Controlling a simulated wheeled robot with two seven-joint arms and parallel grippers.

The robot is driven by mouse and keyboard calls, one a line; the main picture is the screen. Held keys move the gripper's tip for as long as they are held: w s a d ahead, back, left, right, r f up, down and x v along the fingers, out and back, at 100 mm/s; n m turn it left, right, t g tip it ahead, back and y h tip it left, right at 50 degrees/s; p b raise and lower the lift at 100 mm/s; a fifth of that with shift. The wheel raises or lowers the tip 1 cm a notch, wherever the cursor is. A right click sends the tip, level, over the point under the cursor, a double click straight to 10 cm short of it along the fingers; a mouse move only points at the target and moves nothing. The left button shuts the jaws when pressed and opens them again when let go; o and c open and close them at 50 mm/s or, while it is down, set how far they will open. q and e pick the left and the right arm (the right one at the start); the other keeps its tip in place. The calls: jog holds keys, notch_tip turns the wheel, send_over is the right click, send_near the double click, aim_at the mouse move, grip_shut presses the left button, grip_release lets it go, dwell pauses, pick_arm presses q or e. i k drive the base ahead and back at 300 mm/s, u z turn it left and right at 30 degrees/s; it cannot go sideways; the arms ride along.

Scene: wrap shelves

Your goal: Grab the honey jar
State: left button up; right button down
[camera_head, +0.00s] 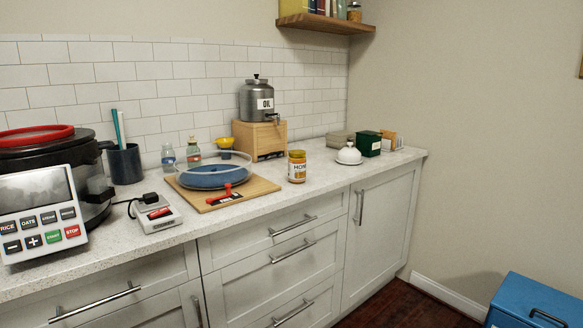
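The honey jar (297,167) stands upright on the speckled countertop, right of the wooden board. It has a yellow lid and a pale label with letters that look like "HON". Its front is unobstructed. Neither of my grippers shows in the head view.
The countertop (318,181) is clear in front of the jar. A wooden board (262,187) with a blue lidded pan (205,177) lies to its left. A white domed dish (349,154) stands to its right. An oil dispenser (256,100) on a wooden box (259,138) stands behind.

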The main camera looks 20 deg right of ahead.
aim_at(297, 166)
jog(key=z, duration=1.35)
jog(key=i, duration=1.9)
jog(key=u, duration=0.55)
